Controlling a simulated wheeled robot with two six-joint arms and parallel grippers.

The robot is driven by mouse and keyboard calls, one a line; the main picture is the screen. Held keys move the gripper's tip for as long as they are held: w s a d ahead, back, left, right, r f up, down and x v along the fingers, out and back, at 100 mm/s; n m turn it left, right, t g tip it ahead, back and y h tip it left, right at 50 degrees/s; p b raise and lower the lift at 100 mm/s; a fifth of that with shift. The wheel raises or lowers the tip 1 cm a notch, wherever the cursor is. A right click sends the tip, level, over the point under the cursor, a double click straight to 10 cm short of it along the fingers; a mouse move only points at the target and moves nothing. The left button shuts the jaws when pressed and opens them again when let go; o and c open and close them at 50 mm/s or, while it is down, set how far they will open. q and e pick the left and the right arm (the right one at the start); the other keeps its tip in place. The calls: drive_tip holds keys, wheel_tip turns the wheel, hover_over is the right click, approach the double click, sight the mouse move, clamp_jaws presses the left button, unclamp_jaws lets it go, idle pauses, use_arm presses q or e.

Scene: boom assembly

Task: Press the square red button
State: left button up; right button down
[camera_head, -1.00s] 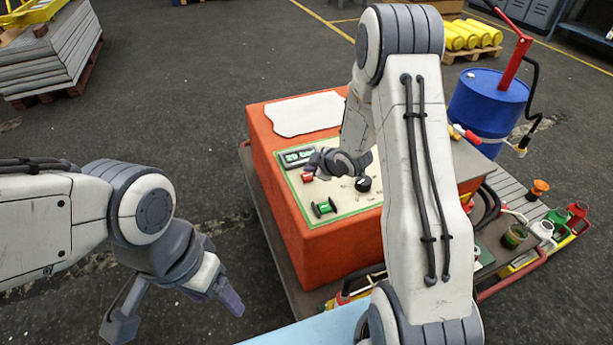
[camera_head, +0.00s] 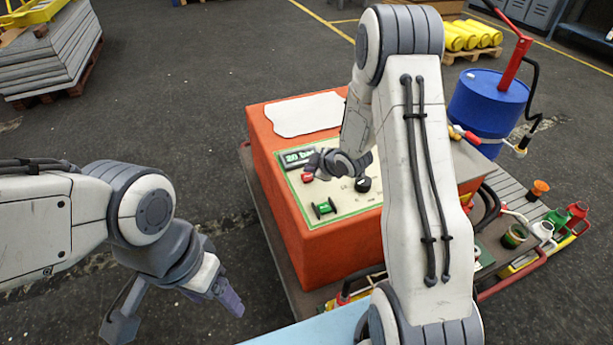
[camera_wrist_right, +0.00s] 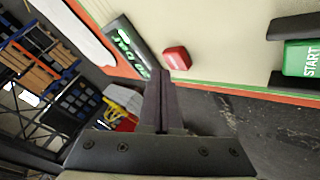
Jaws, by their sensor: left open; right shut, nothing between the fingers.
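The square red button (camera_head: 307,177) sits on the cream control panel of the orange box, just below the small display that reads "20 bar" (camera_head: 298,157). The button also shows in the right wrist view (camera_wrist_right: 176,57), just beyond the fingertips. My right gripper (camera_head: 313,161) is shut and empty above the panel, close to the button; its closed fingers in the wrist view (camera_wrist_right: 157,78) appear apart from the button, though the gap is hard to judge. My left gripper (camera_head: 180,316) is open and empty, low at the left, away from the box.
A green START switch (camera_head: 324,208) and a black knob (camera_head: 362,184) are on the same panel. My right arm hides the panel's right side. A blue drum (camera_head: 487,105) stands behind at right. Stacked grey slabs (camera_head: 50,55) are at far left. The floor between is clear.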

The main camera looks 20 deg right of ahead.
sight(310, 178)
drive_tip(key=shift+f, duration=0.1)
idle(0.5)
drive_tip(key=shift+f+b, duration=0.3)
drive_tip(key=shift+b, duration=0.15)
drive_tip(key=shift+f+b, duration=0.45)
drive_tip(key=shift+f, duration=0.1)
idle(0.5)
drive_tip(key=shift+r, duration=0.1)
drive_tip(key=shift+r+p, duration=0.75)
drive_tip(key=shift+r, duration=0.1)
wheel_tip(310, 178, up, 5)
drive_tip(key=p, duration=0.4)
drive_tip(key=shift+r, duration=0.1)
